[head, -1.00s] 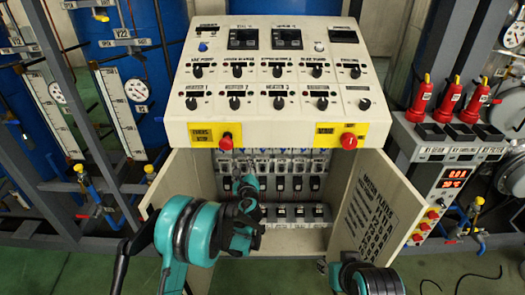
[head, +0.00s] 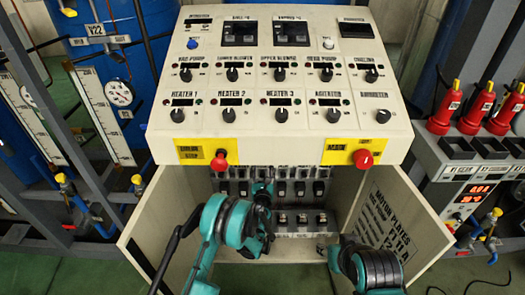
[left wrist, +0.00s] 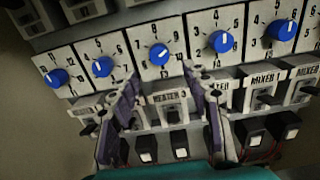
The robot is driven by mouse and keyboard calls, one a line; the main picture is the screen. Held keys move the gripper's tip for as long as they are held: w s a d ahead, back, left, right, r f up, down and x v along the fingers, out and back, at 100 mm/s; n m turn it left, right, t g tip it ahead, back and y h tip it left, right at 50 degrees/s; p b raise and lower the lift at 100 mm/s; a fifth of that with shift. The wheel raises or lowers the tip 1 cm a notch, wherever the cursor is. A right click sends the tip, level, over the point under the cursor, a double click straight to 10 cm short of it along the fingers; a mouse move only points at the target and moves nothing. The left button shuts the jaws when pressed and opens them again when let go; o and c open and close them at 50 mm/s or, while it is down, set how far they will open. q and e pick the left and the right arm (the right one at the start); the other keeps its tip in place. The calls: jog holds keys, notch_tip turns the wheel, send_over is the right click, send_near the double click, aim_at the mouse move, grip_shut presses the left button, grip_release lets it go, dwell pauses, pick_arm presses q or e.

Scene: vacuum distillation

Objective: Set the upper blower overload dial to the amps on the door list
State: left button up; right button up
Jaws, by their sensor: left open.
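Several blue overload dials with white pointer marks and printed numbers run in a row across the left wrist view; the middle one (left wrist: 159,54) is just above the gap between my fingers. The dials' own names are not legible, so I cannot tell which is the upper blower's. My left gripper (left wrist: 165,105) is open, its two fingers below the dial row and apart from the middle dial. In the head view it (head: 262,195) reaches into the open cabinet and hides part of the inside. The door list (head: 385,228) is on the right door, headed MOTOR PLATES; its amps are unclear.
The sloped console (head: 280,135) overhangs the cabinet, with red knobs (head: 219,161) (head: 363,159) at its front edge. Open doors flank my arms: the left door (head: 160,225) and the right one. Labelled relays (left wrist: 168,98) sit under the dials. My right arm (head: 370,268) is by the right door.

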pick_arm(q)
jog(key=w+b, duration=0.2)
jog(key=w, duration=0.5)
jog(key=shift+w, duration=0.25)
jog(key=shift+r, duration=0.1)
grip_shut()
